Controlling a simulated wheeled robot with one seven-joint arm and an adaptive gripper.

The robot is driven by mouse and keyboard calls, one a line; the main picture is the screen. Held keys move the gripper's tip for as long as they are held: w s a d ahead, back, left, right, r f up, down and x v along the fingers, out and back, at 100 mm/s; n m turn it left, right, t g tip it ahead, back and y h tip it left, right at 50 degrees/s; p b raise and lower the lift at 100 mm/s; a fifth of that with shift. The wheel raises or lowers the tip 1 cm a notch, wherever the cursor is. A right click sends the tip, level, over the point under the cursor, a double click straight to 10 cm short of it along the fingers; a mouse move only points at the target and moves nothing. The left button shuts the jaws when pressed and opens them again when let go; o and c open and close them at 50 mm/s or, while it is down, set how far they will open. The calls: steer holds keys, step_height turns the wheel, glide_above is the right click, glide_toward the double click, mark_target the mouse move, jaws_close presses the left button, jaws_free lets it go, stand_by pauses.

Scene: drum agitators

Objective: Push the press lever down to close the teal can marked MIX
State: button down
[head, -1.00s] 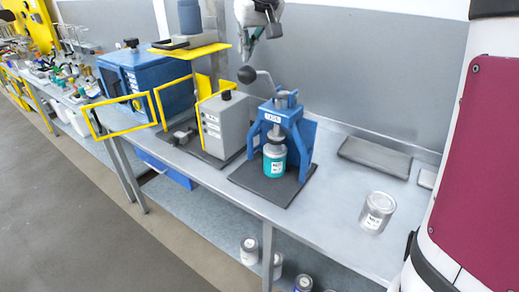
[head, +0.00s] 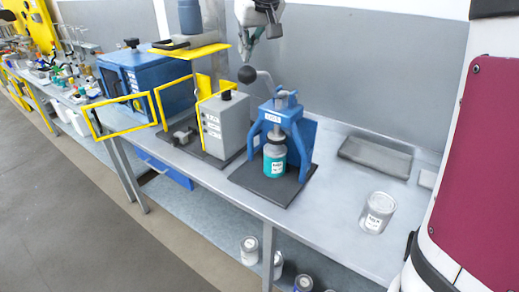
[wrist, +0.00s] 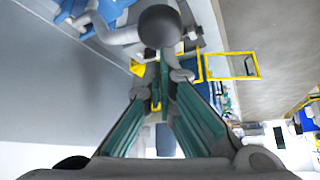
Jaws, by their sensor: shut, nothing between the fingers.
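The teal can marked MIX (head: 275,163) stands upright under the blue press (head: 281,118) on a dark base plate (head: 268,186). The press lever ends in a black ball knob (head: 247,74), raised to the upper left of the press. My gripper (head: 249,60) is shut and empty, pointing down just above the knob. In the wrist view the knob (wrist: 159,27) lies just beyond my fingertips (wrist: 166,75). I cannot tell whether they touch it. The can is not clearly visible in the wrist view.
A grey box machine (head: 225,127) with a yellow guard frame (head: 127,112) stands left of the press. A silver can (head: 377,213) and a grey tray (head: 375,158) are on the bench to the right. Several cans sit on the lower shelf.

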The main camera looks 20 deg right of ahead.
mark_target(245, 68)
steer(key=shift+f, duration=0.5)
steer(key=shift+f, duration=0.6)
steer(key=shift+s+a+f, duration=0.15)
steer(key=shift+a+f, duration=0.05)
steer(key=shift+f, duration=0.2)
steer(key=shift+s+a+f, duration=0.1)
steer(key=shift+a+f, duration=0.1)
steer(key=shift+f, duration=0.3)
